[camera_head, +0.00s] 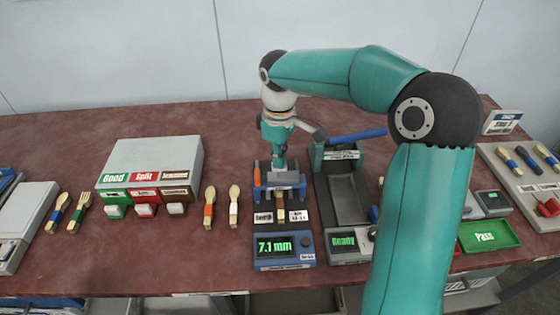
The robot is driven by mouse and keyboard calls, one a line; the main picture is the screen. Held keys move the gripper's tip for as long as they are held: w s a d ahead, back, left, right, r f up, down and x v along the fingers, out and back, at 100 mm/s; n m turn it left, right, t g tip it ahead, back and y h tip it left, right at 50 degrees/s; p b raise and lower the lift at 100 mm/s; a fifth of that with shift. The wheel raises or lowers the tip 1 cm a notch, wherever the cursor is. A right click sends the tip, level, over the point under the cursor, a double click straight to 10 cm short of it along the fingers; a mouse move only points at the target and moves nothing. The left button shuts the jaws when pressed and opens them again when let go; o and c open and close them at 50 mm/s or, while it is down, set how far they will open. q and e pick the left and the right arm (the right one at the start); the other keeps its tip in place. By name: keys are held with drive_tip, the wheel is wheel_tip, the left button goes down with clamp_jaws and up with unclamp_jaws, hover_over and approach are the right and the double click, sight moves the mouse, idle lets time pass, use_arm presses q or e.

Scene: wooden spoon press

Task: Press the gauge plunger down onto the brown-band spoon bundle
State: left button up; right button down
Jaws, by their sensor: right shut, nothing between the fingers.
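The gauge (284,247) is a dark station with a blue frame near the middle of the table. Its green display reads 7.1 mm. The grey plunger block (287,179) sits in the blue frame. A tan wooden handle (281,213) sticks out toward me under the frame; its band is hidden, so I cannot tell its colour. My right gripper (279,163) is shut and empty, pointing straight down on top of the plunger; it looks to be touching it. My left gripper is not in view.
Right of the gauge stands a press station (350,200) with a blue lever (358,136) and a "Ready" display. Loose spoons (234,206) lie left of the gauge. A grey sorting box (150,160) stands farther left. A green Pass tray (489,236) is at the right.

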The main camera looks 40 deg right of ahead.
drive_tip(key=shift+r+p, duration=3.1)
drive_tip(key=shift+r, duration=0.45)
drive_tip(key=shift+f, duration=0.1)
